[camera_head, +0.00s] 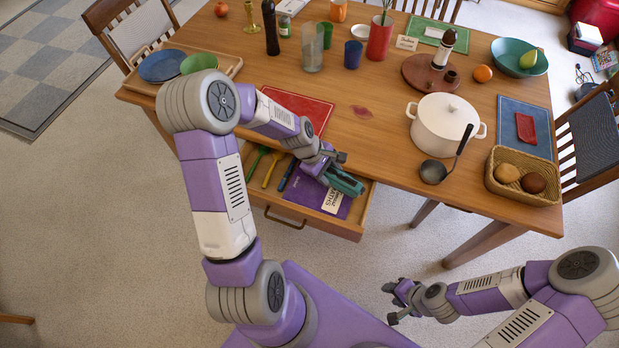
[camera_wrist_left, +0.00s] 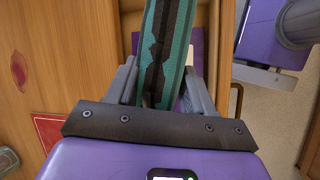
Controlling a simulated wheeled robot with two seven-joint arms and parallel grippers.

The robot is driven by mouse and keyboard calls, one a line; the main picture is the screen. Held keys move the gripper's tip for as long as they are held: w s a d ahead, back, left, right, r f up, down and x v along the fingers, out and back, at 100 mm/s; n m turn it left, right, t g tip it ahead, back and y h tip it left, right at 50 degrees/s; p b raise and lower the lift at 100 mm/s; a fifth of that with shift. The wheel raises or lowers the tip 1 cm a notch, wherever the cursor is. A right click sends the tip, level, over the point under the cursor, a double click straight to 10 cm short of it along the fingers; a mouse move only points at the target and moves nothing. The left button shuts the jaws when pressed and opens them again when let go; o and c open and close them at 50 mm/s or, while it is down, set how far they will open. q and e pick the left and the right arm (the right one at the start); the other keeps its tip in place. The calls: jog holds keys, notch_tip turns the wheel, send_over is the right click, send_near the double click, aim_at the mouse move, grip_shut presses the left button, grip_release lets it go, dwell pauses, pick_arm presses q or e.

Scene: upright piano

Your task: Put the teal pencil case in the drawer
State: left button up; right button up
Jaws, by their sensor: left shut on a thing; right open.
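The teal pencil case (camera_head: 345,182) is between the fingers of my left gripper (camera_head: 328,170), which is shut on it. In the left wrist view the case (camera_wrist_left: 168,45) shows teal with a dark jagged strip, and the gripper's fingers (camera_wrist_left: 160,88) press on both its sides. The case is over the right part of the open drawer (camera_head: 352,228), above a purple book (camera_head: 310,192). I cannot tell whether it touches the book. My right gripper (camera_head: 392,302) is open and empty, low over the floor in front of the table.
The drawer also holds a green utensil (camera_head: 255,161), a yellow one (camera_head: 272,170) and a dark blue one (camera_head: 289,175). On the table above are a red mat (camera_head: 318,108), a white pot (camera_head: 440,125), a ladle (camera_head: 433,172) and a basket (camera_head: 515,193).

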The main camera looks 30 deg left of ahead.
pick_arm(q)
jog(key=shift+a+f+n+t+y+b, duration=0.4)
jog(key=shift+a+f+n+b, duration=0.1)
jog(key=shift+a+f+n, duration=0.55)
jog(key=shift+n, duration=0.35)
notch_tip(320, 180, down, 6)
jog(key=shift+r+b, duration=0.2)
jog(key=shift+b, duration=0.8)
jog(key=shift+f+b, duration=0.7)
jog(key=shift+f, duration=1.5)
pick_arm(e)
jog(key=shift+f, duration=2.65)
pick_arm(q)
jog(key=shift+f, duration=0.1)
pick_arm(e)
jog(key=shift+f, duration=0.1)
pick_arm(q)
jog(key=o, duration=1.2)
jog(key=shift+c, duration=0.2)
